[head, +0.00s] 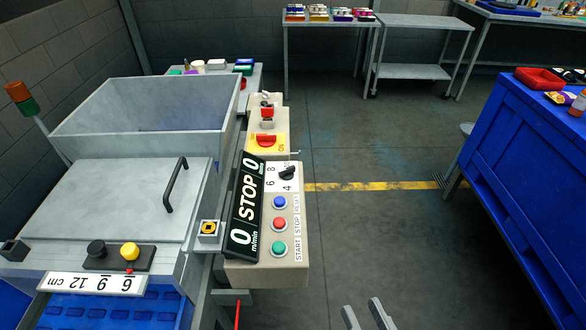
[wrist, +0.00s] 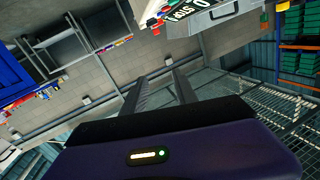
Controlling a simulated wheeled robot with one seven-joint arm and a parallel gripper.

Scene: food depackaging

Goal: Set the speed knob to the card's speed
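The speed knob (head: 287,172) is a small black knob on a white scale plate at the far end of the beige control panel (head: 266,272). The digits 4, 6 and 8 show around it, but its exact setting is too small to read. A black display (head: 245,207) beside the panel reads STOP, 0 and m/min. I cannot make out a card showing a speed. My gripper (head: 362,306) is at the bottom of the head view, right of and nearer than the panel. Its two fingers are apart and empty, also in the wrist view (wrist: 155,72).
Blue, red and green buttons (head: 279,224) line the panel below the knob. A red rotary switch (head: 266,140) on yellow stands beyond it. The machine with a grey hopper (head: 80,135) fills the left. A blue workbench (head: 520,160) stands right. Open floor lies between.

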